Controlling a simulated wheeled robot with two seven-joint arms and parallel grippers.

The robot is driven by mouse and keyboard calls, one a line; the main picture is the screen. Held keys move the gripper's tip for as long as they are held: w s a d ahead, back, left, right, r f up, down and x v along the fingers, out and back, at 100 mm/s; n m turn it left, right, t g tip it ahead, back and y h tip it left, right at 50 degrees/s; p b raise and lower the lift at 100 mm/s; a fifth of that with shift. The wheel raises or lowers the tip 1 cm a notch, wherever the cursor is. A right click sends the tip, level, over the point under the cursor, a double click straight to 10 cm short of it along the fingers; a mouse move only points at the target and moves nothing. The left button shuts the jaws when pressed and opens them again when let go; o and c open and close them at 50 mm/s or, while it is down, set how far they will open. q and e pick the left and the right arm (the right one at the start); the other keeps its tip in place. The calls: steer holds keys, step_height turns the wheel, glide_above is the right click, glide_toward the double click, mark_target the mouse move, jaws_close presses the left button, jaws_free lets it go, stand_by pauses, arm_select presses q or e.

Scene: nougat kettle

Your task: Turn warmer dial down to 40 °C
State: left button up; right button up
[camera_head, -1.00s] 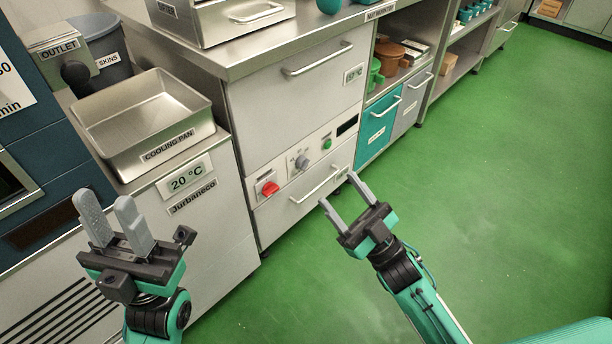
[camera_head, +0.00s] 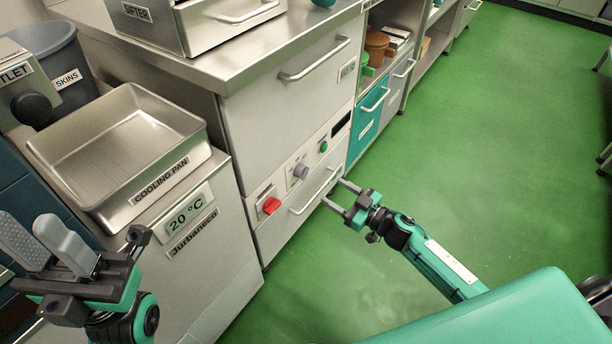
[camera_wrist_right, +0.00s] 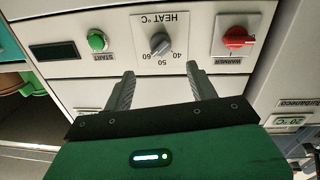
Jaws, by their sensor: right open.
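The warmer's grey dial (camera_head: 301,171) sits on the white front panel, between a red knob and a green button. In the right wrist view, upside down, the dial (camera_wrist_right: 160,43) shows under a HEAT °C label with the marks 40, 50 and 60. Its exact setting is too small to tell. My right gripper (camera_head: 333,192) is open and empty, in front of the panel and apart from the dial. In the wrist view its fingertips (camera_wrist_right: 160,72) straddle the dial's line. My left gripper (camera_head: 24,222) is open and empty at the lower left.
The red WARMER knob (camera_head: 270,206) and green START button (camera_head: 323,146) flank the dial. A drawer handle (camera_head: 316,190) juts out just below. The cooling pan (camera_head: 190,160) stands on the left unit. Green floor (camera_head: 480,130) is clear to the right.

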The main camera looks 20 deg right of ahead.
mark_target(303, 172)
steer(key=b+x, duration=0.2)
steer(key=x, duration=0.8)
steer(key=shift+w+a, duration=0.2)
steer(key=c, duration=1)
